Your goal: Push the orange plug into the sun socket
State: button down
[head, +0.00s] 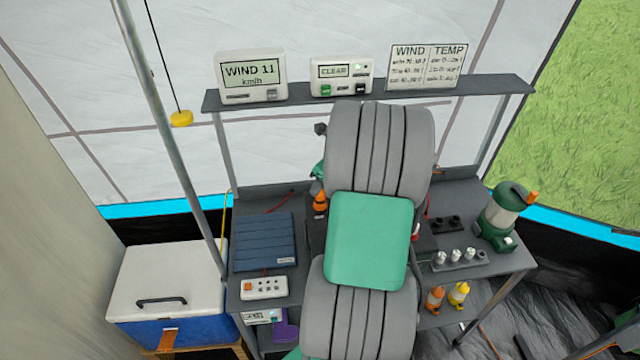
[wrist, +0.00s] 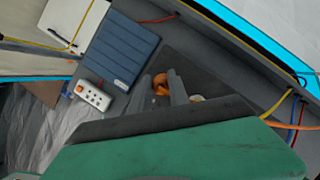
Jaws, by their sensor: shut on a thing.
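The orange plug (wrist: 161,84) shows between the two fingers of my gripper (wrist: 163,92) in the wrist view; the gripper is shut on it. An orange piece, seemingly this plug (head: 320,203), shows just left of my green arm link in the head view, right of the blue ribbed panel. A dark box (head: 425,240) on the table is mostly covered by my arm. I cannot make out the sun socket or its label in either view.
The blue ribbed panel (head: 264,242) and a white power strip (head: 263,287) lie on the table's left. A lantern (head: 504,215) and a rack of small silver pieces (head: 459,258) stand on the right. A shelf (head: 490,88) with displays runs behind; a tent pole (head: 170,120) stands left.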

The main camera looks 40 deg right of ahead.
jog(key=shift+f, duration=0.75)
jog(key=c, duration=1.2)
grip_release()
jog(key=shift+o, duration=0.2)
